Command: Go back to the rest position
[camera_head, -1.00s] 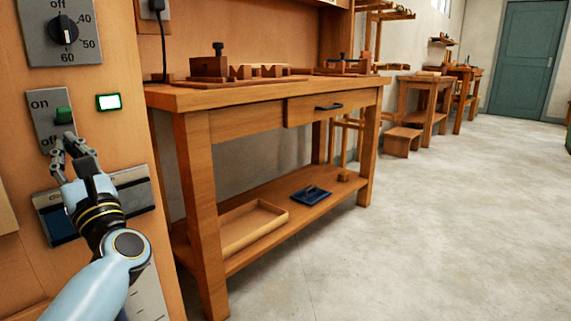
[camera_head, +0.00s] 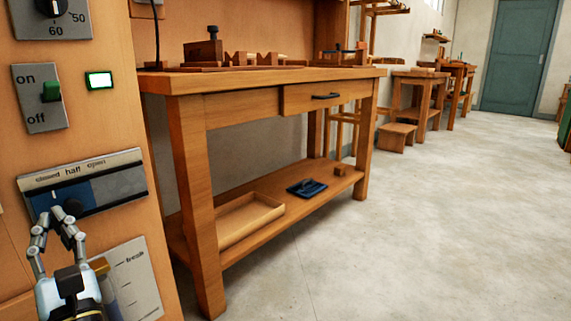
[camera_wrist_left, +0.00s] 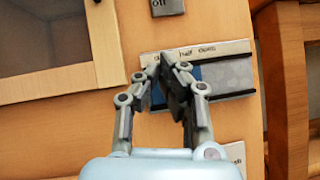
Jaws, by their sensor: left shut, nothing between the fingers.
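My left gripper (camera_head: 57,215) is at the lower left of the head view, in front of the wooden control panel (camera_head: 100,35). Its fingers are together and hold nothing. The fingertips overlap the lower part of the slider plate (camera_head: 115,180) marked closed, half, open; whether they touch it I cannot tell. In the left wrist view the closed fingertips (camera_wrist_left: 168,62) point at the same slider plate (camera_wrist_left: 225,75). My right gripper is not in view.
A lit green-framed indicator (camera_head: 100,80) is beside the switch. A dial plate (camera_head: 60,18) is above and a "fresh" scale plate (camera_head: 135,280) below. A workbench (camera_head: 270,78) with a lower shelf stands right of the panel. The concrete floor (camera_head: 400,240) further right is clear.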

